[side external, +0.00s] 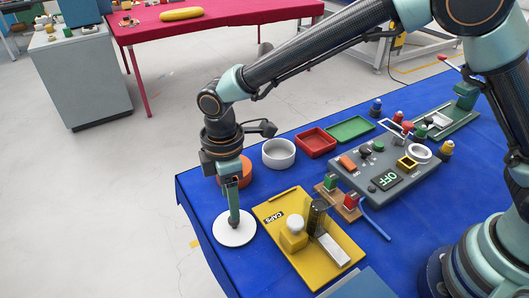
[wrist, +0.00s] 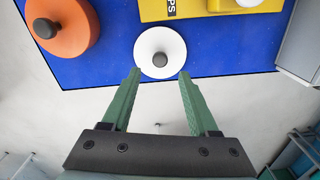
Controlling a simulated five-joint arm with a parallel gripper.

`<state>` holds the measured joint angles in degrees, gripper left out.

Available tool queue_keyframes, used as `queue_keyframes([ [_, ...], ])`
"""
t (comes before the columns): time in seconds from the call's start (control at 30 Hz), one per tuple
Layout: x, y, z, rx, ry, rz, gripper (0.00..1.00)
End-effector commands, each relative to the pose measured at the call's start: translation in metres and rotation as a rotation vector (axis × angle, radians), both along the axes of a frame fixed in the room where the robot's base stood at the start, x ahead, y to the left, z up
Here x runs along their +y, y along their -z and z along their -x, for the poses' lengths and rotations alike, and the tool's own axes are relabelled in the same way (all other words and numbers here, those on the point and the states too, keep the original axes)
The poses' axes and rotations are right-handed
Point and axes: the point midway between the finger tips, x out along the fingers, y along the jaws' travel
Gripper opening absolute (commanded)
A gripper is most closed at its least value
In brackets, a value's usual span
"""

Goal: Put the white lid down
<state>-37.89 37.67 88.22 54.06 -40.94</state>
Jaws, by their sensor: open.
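The white lid (side external: 226,236) is a flat disc with a dark grey knob. It lies flat on the blue table, close to the table's edge. In the wrist view the lid (wrist: 146,44) shows whole, just beyond my fingertips. My gripper (side external: 234,221) points down over the lid in the side view and partly covers its knob. In the wrist view my gripper (wrist: 160,74) has its two green fingers apart with nothing between the tips. The knob is centred ahead of the gap. I cannot tell whether a finger touches it.
A yellow board (side external: 288,201) marked CAPS lies right of the lid. An orange round lid (wrist: 72,35) with a dark knob is to the left in the wrist view. A white pot (side external: 279,160), red tray (side external: 316,146) and grey control panel (side external: 378,187) stand farther back.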

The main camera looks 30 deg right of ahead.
Motion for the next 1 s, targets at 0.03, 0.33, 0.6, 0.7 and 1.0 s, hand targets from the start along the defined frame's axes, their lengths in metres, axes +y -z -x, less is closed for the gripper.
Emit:
queue_keyframes([
  [0.03,0.001,-0.012,-0.001,-0.004,0.000,-0.003,0.60],
  [0.33,0.000,-0.057,0.000,-0.001,0.000,-0.001,0.60],
  [0.6,-0.026,-0.086,-0.006,-0.031,0.101,-0.024,0.60],
  [0.7,-0.059,-0.110,-0.009,-0.070,0.232,-0.054,0.60],
  [1.0,-0.173,-0.164,0.013,-0.204,0.699,-0.161,0.60],
])
